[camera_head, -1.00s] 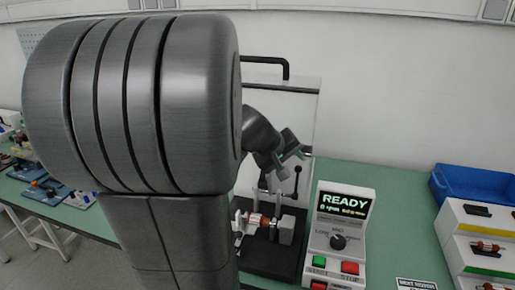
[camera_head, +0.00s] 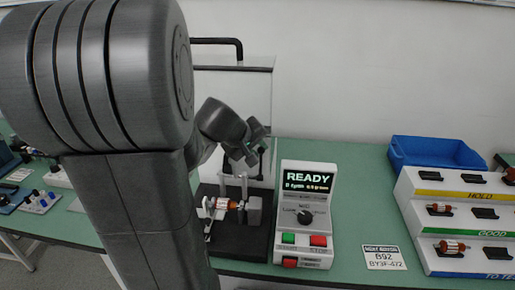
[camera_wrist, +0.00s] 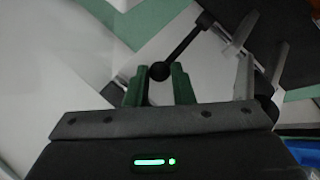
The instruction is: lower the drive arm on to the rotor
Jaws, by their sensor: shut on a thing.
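The drive arm is a thin black rod with a round black knob (camera_wrist: 160,71); its rod (camera_wrist: 187,42) runs to the upper right in the wrist view. My gripper (camera_wrist: 160,78) has its two green fingers on either side of the knob, shut on it. In the head view my gripper (camera_head: 257,145) is above the right part of the test stand (camera_head: 240,247), and the arm's knob is mostly hidden there. The rotor (camera_head: 226,204), copper-red with pale ends, lies level in the stand, below and left of my gripper. Whether the drive arm touches it I cannot tell.
A control box (camera_head: 304,215) reading READY stands close to the right of the stand. A label card (camera_head: 384,258), a blue bin (camera_head: 436,153) and a stepped rack (camera_head: 408,190) with rotors are farther right. A clear panel (camera_head: 255,90) stands behind the stand.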

